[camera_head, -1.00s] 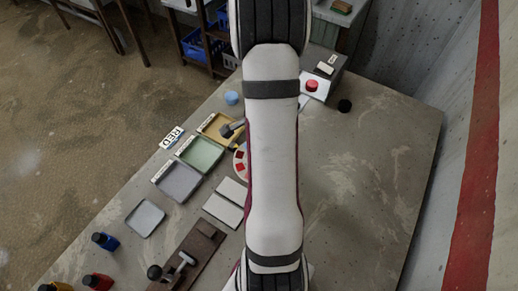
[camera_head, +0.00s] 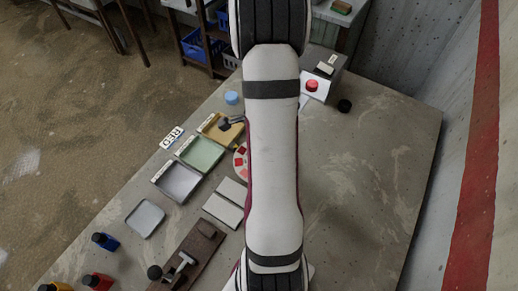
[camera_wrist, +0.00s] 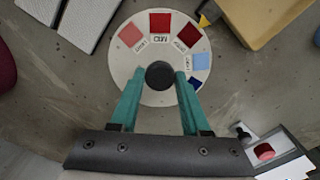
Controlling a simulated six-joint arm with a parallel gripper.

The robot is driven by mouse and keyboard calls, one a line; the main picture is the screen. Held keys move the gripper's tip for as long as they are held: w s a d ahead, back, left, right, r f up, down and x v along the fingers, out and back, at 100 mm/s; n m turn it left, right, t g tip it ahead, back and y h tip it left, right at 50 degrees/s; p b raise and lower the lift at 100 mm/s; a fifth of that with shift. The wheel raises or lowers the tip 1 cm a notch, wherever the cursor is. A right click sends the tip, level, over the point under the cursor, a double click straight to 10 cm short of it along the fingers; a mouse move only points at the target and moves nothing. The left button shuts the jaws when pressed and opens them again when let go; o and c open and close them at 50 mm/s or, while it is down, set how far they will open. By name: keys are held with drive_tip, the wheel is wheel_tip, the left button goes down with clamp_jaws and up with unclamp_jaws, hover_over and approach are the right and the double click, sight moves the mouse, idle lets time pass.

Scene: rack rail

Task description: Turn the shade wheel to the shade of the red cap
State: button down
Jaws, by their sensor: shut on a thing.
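The shade wheel (camera_wrist: 125,70) is a pale disc with red and blue patches around its rim and a black knob (camera_wrist: 159,75) at its centre. My gripper (camera_wrist: 160,82) is shut on the knob, one teal finger on each side. A yellow pointer (camera_wrist: 204,21) stands at the wheel's upper right, closest to the dark red patch (camera_wrist: 188,36). The mid red patch (camera_wrist: 160,22) is at the top and the pale red one (camera_wrist: 130,35) at upper left. In the head view my arm hides most of the wheel (camera_head: 238,175). The red cap (camera_head: 311,86) sits on a white stand, also seen in the wrist view (camera_wrist: 264,152).
Ochre, green (camera_head: 203,153) and grey-violet (camera_head: 177,181) trays lie left of the wheel, with a RED sign (camera_head: 171,136) beyond them. White panels (camera_head: 223,203) lie nearby. A blue cap (camera_head: 231,97) and a black round piece (camera_head: 344,105) stand apart. The table's right side is clear.

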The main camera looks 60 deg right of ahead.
drive_tip(key=shift+c, duration=1.8)
unclamp_jaws()
wheel_tip(320, 180, up, 16)
drive_tip(key=w+a+r+n+y, duration=0.1)
drive_tip(key=a+r+n, duration=0.2)
drive_tip(key=a+n, duration=1.35)
drive_tip(key=s+a+n, duration=0.3)
drive_tip(key=a, duration=0.4)
drive_tip(key=s+a+n, duration=0.4)
drive_tip(key=a, duration=0.3)
drive_tip(key=shift+f+y, duration=0.4)
drive_tip(key=shift+f, duration=0.05)
